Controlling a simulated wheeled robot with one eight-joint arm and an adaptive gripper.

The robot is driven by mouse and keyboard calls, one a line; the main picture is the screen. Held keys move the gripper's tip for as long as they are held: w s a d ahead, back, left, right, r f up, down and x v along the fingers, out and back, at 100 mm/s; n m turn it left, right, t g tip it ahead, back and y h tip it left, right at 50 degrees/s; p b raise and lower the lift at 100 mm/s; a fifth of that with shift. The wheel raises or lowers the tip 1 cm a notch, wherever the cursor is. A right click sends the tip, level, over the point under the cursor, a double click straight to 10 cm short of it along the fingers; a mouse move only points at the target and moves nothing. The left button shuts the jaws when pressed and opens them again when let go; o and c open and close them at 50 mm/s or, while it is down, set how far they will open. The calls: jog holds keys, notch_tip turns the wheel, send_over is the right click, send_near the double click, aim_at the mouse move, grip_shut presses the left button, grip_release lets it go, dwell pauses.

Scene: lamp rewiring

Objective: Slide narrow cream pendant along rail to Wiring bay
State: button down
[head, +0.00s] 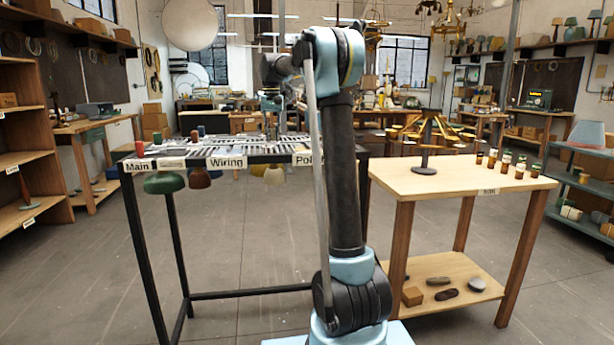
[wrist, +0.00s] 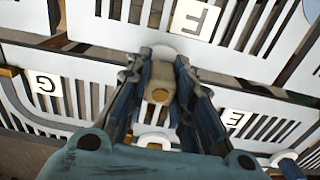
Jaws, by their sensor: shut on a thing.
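The rail table (head: 240,157) has slotted plates on top and pendants hanging below its front edge. A cream pendant (head: 274,175) hangs just right of the Wiring sign (head: 227,162), close beside a yellow one. In the wrist view my gripper (wrist: 157,72) is shut on a cream-beige upright piece (wrist: 161,78) with a tan end, which appears to be the top of the narrow cream pendant. It stands among white slotted plates (wrist: 85,85) with letter labels. In the head view my gripper is small and far behind my arm, above the rail table near the cream pendant.
A green pendant (head: 164,183), a brown pendant (head: 200,178) and a yellow pendant (head: 258,169) hang on the same table. Main sign (head: 137,165) is at left; a partly hidden sign (head: 308,158) is at right. A wooden table (head: 460,180) with several jars stands right.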

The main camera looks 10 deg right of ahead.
jog(key=a, duration=1)
jog(key=shift+a, duration=0.15)
dwell(0.4)
jog(key=a, duration=0.6)
dwell(0.5)
jog(key=s, duration=1.4)
dwell(0.8)
jog(key=shift+f, duration=0.1)
jog(key=c, duration=1.3)
grip_release()
